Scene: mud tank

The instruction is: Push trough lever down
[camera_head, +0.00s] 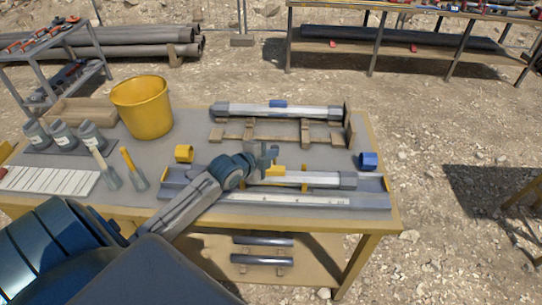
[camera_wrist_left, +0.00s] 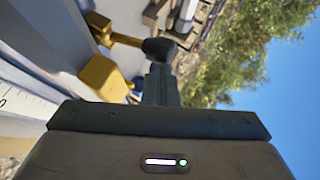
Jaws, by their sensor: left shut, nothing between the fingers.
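The trough (camera_head: 220,194) is a long grey channel along the front of the table, with a pale tube (camera_head: 315,180) in it. My left gripper (camera_head: 268,153) is over its middle, with its fingers closed and nothing between them. In the left wrist view the closed fingers (camera_wrist_left: 160,85) are close to a yellow lever (camera_wrist_left: 122,39) with a dark round knob (camera_wrist_left: 159,48). I cannot tell whether they touch. A yellow block (camera_wrist_left: 103,79) lies beside the lever. In the head view the gripper hides much of the lever. My right gripper is out of view.
Behind the trough, another pale tube (camera_head: 315,112) rests on a wooden rack (camera_head: 305,133). A blue ring (camera_head: 368,161) and a yellow ring (camera_head: 184,153) are nearby.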

